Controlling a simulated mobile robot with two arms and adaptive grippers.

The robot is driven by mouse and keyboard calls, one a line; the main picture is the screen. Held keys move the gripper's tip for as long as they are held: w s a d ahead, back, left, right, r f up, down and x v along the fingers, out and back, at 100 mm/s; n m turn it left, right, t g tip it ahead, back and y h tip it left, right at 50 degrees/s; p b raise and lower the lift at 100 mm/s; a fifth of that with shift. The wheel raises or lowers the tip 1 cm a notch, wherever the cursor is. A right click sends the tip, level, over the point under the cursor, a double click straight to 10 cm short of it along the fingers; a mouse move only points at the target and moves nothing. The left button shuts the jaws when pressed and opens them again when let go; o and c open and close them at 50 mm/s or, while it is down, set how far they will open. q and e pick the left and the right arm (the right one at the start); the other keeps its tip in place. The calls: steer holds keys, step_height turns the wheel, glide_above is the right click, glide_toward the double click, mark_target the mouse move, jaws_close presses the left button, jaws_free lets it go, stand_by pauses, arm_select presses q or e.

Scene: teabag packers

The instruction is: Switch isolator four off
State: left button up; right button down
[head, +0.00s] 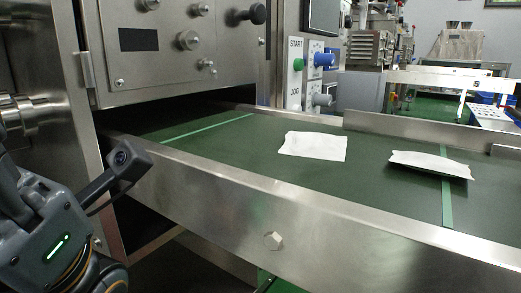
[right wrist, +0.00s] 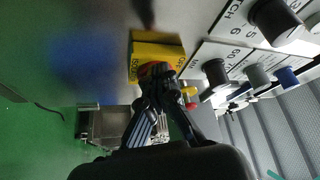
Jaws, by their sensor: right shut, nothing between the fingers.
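In the right wrist view a yellow isolator plate (right wrist: 150,50) is fixed to a grey metal face. Its lettering is sideways and too small for me to read a number with certainty. A red knob (right wrist: 148,69) on the plate is partly hidden by my fingers. My right gripper (right wrist: 160,82) is shut with nothing between its fingers, and its tips are in front of the red knob. I cannot tell whether they touch it. In the head view part of my left arm is at the lower left; its fingers are out of the picture.
In the right wrist view, labelled panels carry a black knob (right wrist: 215,72), a grey knob (right wrist: 257,75) and a blue knob (right wrist: 286,76). A small yellow and a small red part sit beside my fingers. In the head view two white packets (head: 312,146) (head: 432,164) lie on a green conveyor (head: 230,150).

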steer(key=shift+d+f, duration=0.1)
steer(key=shift+d, duration=0.05)
steer(key=shift+w+d+f, duration=0.1)
steer(key=shift+w+f, duration=0.1)
steer(key=shift+f, duration=0.3)
steer(key=s+d, duration=0.4)
steer(key=shift+d+f, duration=0.2)
steer(key=shift+d, duration=0.05)
stand_by(0.5)
